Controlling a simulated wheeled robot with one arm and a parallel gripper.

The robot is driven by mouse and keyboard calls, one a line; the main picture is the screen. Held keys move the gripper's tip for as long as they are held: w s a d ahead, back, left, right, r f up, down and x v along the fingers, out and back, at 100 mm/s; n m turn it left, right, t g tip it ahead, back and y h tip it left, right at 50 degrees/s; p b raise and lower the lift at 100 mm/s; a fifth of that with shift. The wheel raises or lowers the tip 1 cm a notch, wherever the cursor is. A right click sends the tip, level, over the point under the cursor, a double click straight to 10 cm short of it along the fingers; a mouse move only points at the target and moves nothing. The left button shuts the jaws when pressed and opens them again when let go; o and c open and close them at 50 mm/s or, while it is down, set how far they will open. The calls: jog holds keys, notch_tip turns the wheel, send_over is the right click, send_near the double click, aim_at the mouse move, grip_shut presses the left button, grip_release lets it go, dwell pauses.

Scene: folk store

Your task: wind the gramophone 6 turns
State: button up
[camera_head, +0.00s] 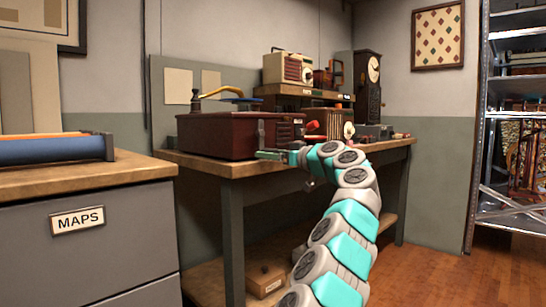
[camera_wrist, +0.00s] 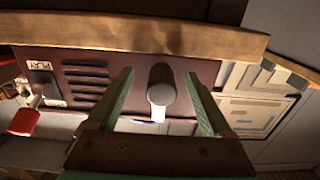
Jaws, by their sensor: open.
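The gramophone is a dark red wooden box (camera_head: 215,137) on a workbench, with a brass arm (camera_head: 196,102) on top. In the wrist view its red side (camera_wrist: 60,62) shows upside down, with dark slots and a PLAY label. A grey round-ended crank handle (camera_wrist: 161,86) points toward the wrist camera. My gripper (camera_wrist: 160,75) is open, its two green fingers on either side of the handle, with a visible gap on each side. In the head view my gripper (camera_head: 270,155) is low at the box's near right corner. How deep the handle sits between the fingers is unclear.
The workbench edge (camera_wrist: 150,32) runs close to the fingers in the wrist view. A radio (camera_head: 288,68) and a clock (camera_head: 368,85) stand behind the gramophone. A MAPS cabinet (camera_head: 75,245) is at left, and shelving (camera_head: 515,120) at right. Floor at right is clear.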

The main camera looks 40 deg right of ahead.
dwell(0.4)
jog(key=s+b, duration=0.3)
jog(key=s, duration=0.6)
jog(key=shift+d, duration=0.4)
dwell(0.7)
